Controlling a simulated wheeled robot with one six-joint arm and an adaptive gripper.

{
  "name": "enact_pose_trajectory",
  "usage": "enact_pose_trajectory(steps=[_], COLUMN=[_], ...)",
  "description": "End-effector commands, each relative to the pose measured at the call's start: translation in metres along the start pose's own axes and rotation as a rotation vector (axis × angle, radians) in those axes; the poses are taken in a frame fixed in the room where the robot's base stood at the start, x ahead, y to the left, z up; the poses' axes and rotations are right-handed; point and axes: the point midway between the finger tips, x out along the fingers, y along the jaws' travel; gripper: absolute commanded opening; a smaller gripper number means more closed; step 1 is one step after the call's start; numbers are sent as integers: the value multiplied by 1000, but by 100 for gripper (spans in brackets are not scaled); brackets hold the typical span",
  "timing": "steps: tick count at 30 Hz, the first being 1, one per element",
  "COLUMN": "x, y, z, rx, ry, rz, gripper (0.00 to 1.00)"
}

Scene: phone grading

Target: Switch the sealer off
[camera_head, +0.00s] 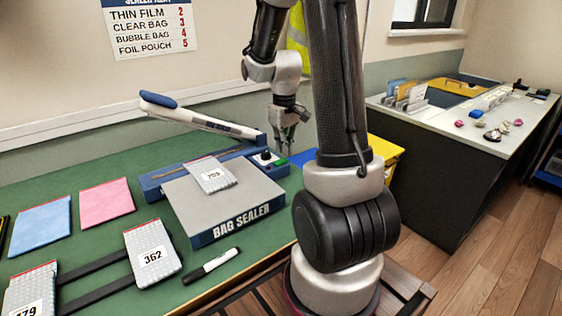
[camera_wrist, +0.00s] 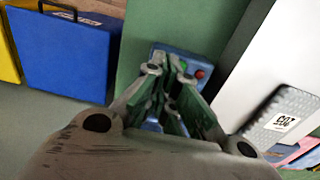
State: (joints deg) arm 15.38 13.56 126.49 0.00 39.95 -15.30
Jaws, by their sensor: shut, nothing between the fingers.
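The bag sealer (camera_head: 222,206) stands on the green table, with a grey platform and a blue base. Its white sealing arm (camera_head: 200,118) with a blue handle is raised. At the right end of the base is a small control area with a black knob (camera_head: 265,155) and a green part (camera_head: 281,161). In the wrist view the blue control box (camera_wrist: 158,48) shows a red part (camera_wrist: 201,73) and a green one (camera_wrist: 182,65), partly hidden by my fingers. My gripper (camera_head: 287,138) is shut and empty, pointing down just above this end; I cannot tell whether it touches.
A grey pouch labelled 703 (camera_head: 210,175) lies on the sealer. Pouch 362 (camera_head: 152,251), a marker (camera_head: 211,266) and blue (camera_head: 40,226) and pink (camera_head: 106,203) pouches lie nearby. A blue case (camera_wrist: 65,50) stands beyond the table edge.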

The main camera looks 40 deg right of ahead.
Motion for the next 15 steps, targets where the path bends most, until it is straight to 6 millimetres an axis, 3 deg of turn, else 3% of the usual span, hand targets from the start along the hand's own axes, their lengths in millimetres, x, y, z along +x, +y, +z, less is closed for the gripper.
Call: enact_pose_trajectory(steps=[15], x=[7], y=[0], z=[0], rx=[0], ry=[-1], rz=[0], gripper=[0])
